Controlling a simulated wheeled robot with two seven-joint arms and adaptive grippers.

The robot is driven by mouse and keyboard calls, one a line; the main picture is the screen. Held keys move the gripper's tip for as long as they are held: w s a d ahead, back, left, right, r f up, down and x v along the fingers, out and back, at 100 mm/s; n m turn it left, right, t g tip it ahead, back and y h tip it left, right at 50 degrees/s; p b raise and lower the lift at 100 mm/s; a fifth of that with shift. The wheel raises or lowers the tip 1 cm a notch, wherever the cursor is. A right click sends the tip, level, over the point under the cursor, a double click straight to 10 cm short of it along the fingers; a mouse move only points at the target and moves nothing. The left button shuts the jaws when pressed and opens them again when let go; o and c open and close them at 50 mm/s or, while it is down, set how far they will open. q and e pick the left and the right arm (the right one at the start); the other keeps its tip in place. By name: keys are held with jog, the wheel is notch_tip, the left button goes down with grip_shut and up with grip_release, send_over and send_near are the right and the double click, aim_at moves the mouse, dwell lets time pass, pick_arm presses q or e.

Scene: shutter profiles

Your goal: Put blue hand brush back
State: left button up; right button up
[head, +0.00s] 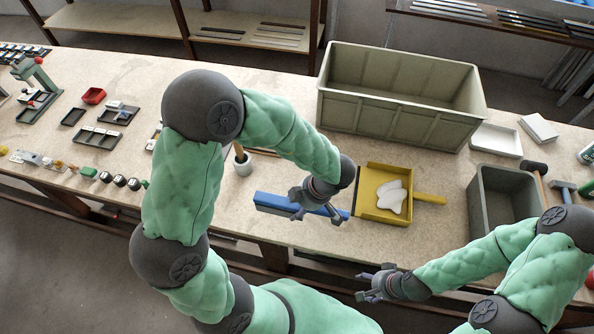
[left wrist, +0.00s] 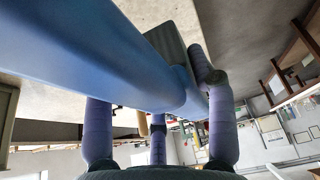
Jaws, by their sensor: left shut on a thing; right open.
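The blue hand brush (head: 275,202) is a long blue bar at the table's front edge, left of the yellow dustpan (head: 370,213). My left gripper (head: 318,210) is shut on it, near the brush's right part. In the left wrist view the blue brush (left wrist: 90,50) fills the upper left, between the purple-grey fingers (left wrist: 160,125). I cannot tell whether the brush touches the table. My right gripper (head: 366,285) is open and empty, in front of the table's edge.
The dustpan holds white crumpled pieces (head: 393,196); its handle points right. A large grey-green crate (head: 395,125) stands behind. A grey bin (head: 505,207) stands right, with hammers (head: 563,188) beside it. A cup (head: 243,166) and small trays (head: 97,137) are left.

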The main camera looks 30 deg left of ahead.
pick_arm(q)
jog(key=shift+w, duration=0.35)
jog(key=w+a+f+b, duration=0.1)
jog(key=w+f, duration=0.2)
jog(key=w+a+f+b, duration=0.1)
jog(key=w+a+f, duration=0.1)
jog(key=w, duration=0.2)
jog(key=w+a+f+b, duration=0.1)
jog(key=w+a+f, duration=0.1)
jog(key=w+f, duration=0.1)
jog(key=shift+w+f, duration=0.35)
jog(key=shift+w, duration=0.35)
jog(key=shift+w+a+f+b, duration=0.15)
jog(key=shift+w+f+b, duration=0.05)
jog(key=shift+f+b, duration=0.2)
jog(key=f+b, duration=0.1)
jog(key=f, duration=0.2)
jog(key=shift+w+f, duration=0.15)
jog(key=shift+w, duration=0.05)
jog(key=shift+s, duration=0.1)
jog(key=o, duration=1)
